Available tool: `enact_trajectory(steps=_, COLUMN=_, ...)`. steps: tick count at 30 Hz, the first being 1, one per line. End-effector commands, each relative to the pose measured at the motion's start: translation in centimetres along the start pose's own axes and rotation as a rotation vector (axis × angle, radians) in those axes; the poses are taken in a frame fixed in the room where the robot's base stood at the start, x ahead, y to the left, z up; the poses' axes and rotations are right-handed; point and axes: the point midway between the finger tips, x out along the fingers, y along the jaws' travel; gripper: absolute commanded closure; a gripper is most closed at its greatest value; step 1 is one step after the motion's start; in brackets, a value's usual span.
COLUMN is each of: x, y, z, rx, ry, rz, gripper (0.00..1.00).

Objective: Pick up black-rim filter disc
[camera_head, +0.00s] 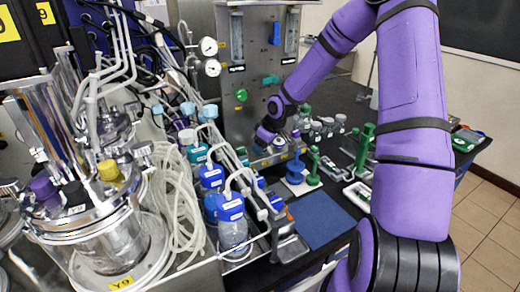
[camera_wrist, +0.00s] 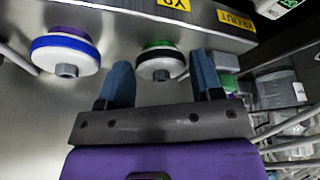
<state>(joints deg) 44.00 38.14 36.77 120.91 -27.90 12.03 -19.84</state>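My gripper (camera_wrist: 159,75) is open. Its two blue fingers point toward the disc, one on each side in the picture. I cannot tell whether they reach its depth; no contact is clear. In the head view my gripper (camera_head: 268,135) is at the metal cabinet's lower front, mostly covered by my purple arm; the disc cannot be made out there.
A blue-rim filter disc (camera_wrist: 66,56) sits to the left on the same panel. Grey fittings and tubes (camera_wrist: 278,90) crowd the right. In the head view, blue-capped bottles (camera_head: 231,215) stand left of a blue mat (camera_head: 322,220), with green stands (camera_head: 362,145) to the right.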

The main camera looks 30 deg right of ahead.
Motion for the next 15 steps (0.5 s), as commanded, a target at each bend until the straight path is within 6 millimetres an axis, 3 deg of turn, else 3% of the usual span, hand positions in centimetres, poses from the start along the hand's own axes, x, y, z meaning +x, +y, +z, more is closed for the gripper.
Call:
enact_trajectory(steps=1, x=-0.01, y=0.0, z=0.01, rx=0.0, ry=0.0, rz=0.0, gripper=0.52)
enact_trajectory(steps=3, x=-0.01, y=0.0, z=0.01, rx=0.0, ry=0.0, rz=0.0, gripper=0.68)
enact_trajectory(steps=4, x=-0.01, y=-0.01, z=0.0, rx=0.0, ry=0.0, rz=0.0, gripper=0.7)
enact_trajectory(steps=15, x=-0.1, y=0.0, z=-0.03, rx=0.0, ry=0.0, rz=0.0, gripper=0.71)
